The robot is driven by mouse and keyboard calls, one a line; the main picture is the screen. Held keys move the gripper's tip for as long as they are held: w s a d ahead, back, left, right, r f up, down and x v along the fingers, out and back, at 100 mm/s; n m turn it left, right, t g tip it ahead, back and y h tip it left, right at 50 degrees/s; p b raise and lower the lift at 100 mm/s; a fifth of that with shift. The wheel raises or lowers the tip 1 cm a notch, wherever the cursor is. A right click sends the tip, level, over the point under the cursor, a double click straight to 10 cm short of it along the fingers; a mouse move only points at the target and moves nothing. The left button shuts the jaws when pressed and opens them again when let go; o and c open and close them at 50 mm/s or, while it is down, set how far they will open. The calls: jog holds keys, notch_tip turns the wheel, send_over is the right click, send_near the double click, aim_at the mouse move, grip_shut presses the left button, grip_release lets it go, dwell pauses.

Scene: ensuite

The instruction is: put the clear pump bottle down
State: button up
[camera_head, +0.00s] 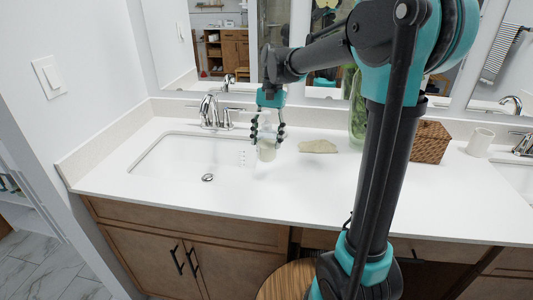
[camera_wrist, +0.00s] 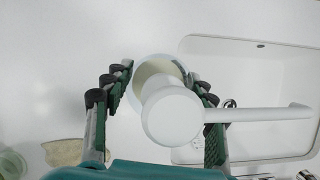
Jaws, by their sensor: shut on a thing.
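The clear pump bottle (camera_head: 267,152) is between the fingers of my gripper (camera_head: 267,132), over the white counter just right of the left sink. In the wrist view I look down on its white pump head (camera_wrist: 172,115), with the nozzle pointing right. Pale, cream-coloured contents show through the bottle (camera_wrist: 158,70) behind the pump. My gripper (camera_wrist: 160,95) is shut on the bottle, one finger on each side. The bottle looks upright. I cannot tell whether its base touches the counter (camera_head: 230,190).
The sink basin (camera_head: 185,160) and chrome tap (camera_head: 209,110) lie left of the bottle. A beige, flat dish-like thing (camera_head: 318,146) lies to the right. Farther right are a green glass vase (camera_head: 357,115), a wicker basket (camera_head: 430,142) and a white cup (camera_head: 480,142). The front counter is clear.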

aim_at(267, 152)
jog(key=shift+f, duration=2.7)
jog(key=o, duration=1.5)
jog(key=shift+f, duration=0.1)
jog(key=v, duration=1.2)
jog(key=shift+s, duration=0.1)
